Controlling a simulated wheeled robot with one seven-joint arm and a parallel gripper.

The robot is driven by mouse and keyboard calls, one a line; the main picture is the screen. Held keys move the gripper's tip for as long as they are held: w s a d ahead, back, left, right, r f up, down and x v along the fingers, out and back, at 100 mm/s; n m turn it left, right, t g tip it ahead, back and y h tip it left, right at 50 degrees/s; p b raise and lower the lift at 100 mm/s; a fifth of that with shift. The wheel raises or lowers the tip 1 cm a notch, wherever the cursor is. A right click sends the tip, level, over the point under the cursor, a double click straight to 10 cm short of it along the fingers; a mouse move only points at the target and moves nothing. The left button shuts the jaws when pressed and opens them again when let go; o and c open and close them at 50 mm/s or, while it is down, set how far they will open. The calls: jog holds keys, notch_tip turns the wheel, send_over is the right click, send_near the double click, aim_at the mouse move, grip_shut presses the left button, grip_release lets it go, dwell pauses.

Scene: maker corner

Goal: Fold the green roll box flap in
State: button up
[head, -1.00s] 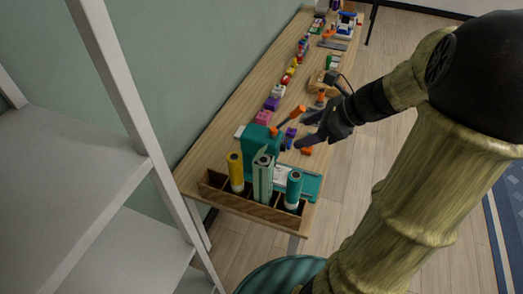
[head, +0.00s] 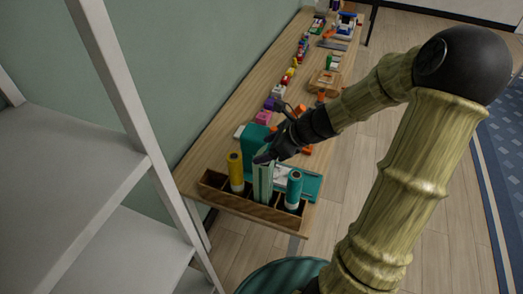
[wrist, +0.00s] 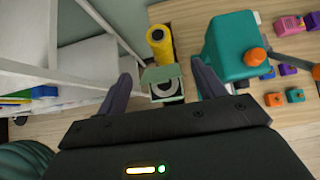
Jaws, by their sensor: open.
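The pale green roll box (head: 263,182) stands upright in the middle of a wooden rack (head: 240,205) on the near end of the bench. In the wrist view the roll box (wrist: 166,98) has its top open, with a grey ring-shaped roll end inside. A pale green flap (wrist: 160,73) shows at its far edge, toward the yellow roll.
A yellow roll (head: 235,172) and a teal roll (head: 294,190) stand in the rack beside the box. A teal machine (head: 254,139) with an orange knob (wrist: 255,56) is close behind. White shelves (head: 90,190) stand at the left.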

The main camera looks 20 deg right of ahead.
aim_at(261, 152)
jog(key=shift+x, duration=1.15)
jog(key=c, duration=1)
